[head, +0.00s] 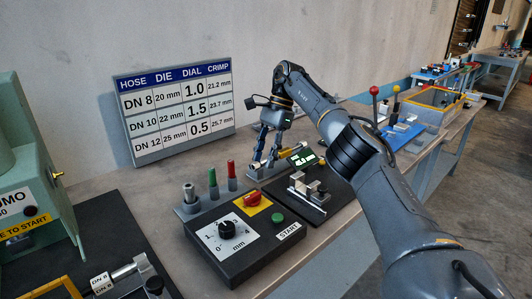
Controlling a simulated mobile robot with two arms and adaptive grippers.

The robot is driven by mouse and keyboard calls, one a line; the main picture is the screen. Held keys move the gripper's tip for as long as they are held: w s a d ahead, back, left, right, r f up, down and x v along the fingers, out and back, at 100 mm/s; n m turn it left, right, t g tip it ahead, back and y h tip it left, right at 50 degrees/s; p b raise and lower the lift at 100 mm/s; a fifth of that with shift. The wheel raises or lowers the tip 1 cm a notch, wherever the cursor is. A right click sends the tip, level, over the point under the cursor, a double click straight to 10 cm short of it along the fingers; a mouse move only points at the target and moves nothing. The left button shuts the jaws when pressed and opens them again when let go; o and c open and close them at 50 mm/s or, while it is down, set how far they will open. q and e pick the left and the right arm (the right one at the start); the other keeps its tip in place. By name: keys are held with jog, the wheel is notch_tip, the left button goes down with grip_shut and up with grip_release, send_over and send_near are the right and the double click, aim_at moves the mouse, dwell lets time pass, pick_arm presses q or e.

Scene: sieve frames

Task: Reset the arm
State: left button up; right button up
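My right arm comes in from the lower right and bends down over the bench. My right gripper (263,163) points down near the back of the bench, just left of a caliper with a lit display (303,157). Its two fingers look apart, with nothing visible between them. The fingertips are close to a small grey block; I cannot tell whether they touch it. My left gripper is not in view.
A control box (235,240) with a dial and buttons stands in front of the gripper. Upright red, green and silver pins stand left of it. A chart board (178,108) leans at the wall. A green machine (30,170) stands left. A yellow-edged bin (437,100) is at right.

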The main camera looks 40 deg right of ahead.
jog(key=shift+d+r, duration=0.15)
jog(key=shift+r, duration=0.2)
dwell(0.3)
